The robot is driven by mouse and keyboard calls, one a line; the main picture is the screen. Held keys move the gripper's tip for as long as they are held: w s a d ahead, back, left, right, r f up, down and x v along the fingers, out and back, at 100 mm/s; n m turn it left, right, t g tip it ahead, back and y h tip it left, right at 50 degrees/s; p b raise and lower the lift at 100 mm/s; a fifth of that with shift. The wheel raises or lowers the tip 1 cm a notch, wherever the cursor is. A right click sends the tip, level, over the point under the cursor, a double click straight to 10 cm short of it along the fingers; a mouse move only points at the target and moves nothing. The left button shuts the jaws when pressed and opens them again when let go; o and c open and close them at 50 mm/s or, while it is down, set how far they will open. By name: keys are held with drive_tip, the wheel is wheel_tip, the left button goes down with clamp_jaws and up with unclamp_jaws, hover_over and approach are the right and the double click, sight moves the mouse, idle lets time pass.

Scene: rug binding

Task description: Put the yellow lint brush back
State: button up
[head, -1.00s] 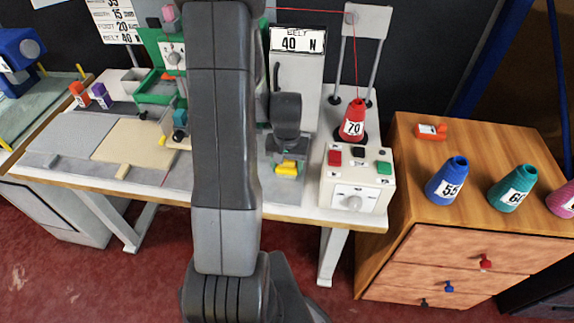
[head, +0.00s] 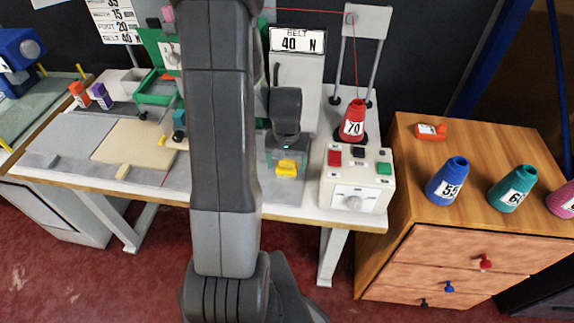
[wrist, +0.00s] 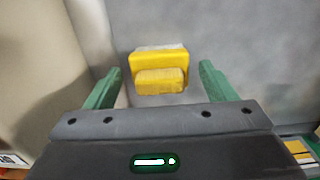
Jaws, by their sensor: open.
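The yellow lint brush (head: 287,168) lies on the worktable, just left of the control box. In the wrist view the yellow brush (wrist: 159,70) sits between and a little beyond my gripper's two green fingers, with a gap on each side. My gripper (wrist: 159,84) is open and empty.
The control box (head: 355,182) with red, black and green buttons stands right of the brush. A red cone (head: 353,119) stands behind it. The wooden cabinet (head: 470,228) carries blue and green cones. A tall grey panel with a sign (head: 297,40) rises behind the brush.

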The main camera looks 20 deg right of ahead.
sight(287, 161)
wheel_tip(287, 161, up, 11)
drive_tip(key=shift+f, duration=0.2)
drive_tip(key=shift+c, duration=0.2)
idle(1.2)
